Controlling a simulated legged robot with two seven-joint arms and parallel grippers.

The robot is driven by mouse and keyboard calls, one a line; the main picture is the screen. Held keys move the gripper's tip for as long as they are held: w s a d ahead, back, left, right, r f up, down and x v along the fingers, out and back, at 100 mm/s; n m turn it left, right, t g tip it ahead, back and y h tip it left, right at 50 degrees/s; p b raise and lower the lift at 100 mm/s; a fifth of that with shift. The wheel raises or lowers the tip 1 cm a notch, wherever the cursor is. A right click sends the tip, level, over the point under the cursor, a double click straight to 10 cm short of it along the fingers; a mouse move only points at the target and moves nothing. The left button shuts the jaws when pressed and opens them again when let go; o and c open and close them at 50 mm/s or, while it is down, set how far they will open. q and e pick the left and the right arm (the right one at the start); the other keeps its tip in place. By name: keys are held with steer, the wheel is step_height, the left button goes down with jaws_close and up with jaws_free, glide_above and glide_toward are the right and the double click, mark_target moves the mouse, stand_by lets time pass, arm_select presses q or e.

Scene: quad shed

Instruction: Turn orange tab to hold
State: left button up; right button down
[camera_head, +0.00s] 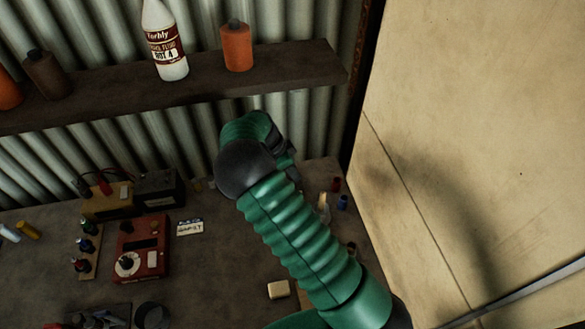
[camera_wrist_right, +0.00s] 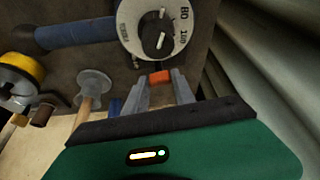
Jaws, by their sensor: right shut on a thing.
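The small orange tab (camera_wrist_right: 160,77) shows in the right wrist view, at the edge of a round white dial (camera_wrist_right: 130,32) with dark lettering and a dark knob with a pale pointer line. My right gripper (camera_wrist_right: 161,88) is shut on the orange tab, with one grey finger on each side of it. In the head view my green right arm reaches up the middle, and its dark wrist joint hides most of the gripper. I cannot make out the orange tab or this dial in the head view. My left gripper is not in view.
The bench holds a red meter box (camera_head: 152,246), a battery-like box (camera_head: 158,188) and a pale block (camera_head: 279,290). A shelf (camera_head: 110,97) with bottles crosses above, and a pale panel (camera_head: 480,130) stands at right. A blue cylinder (camera_wrist_right: 75,33) lies near the dial.

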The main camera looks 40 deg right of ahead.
steer(key=shift+w+m+y, duration=0.15)
steer(key=shift+m+y, duration=0.15)
steer(key=shift+m, duration=0.5)
steer(key=shift+g, duration=0.3)
steer(key=c, duration=1.4)
jaws_free()
steer(key=shift+c, duration=0.2)
steer(key=o, duration=0.4)
steer(key=shift+d, duration=0.1)
steer(key=w+a+r+b, duration=0.1)
steer(key=w+a+r, duration=0.1)
steer(key=a, duration=0.4)
steer(key=w+a+r+b, duration=0.2)
steer(key=w+a, duration=0.3)
steer(key=a, duration=0.1)
steer(key=shift+r, duration=0.25)
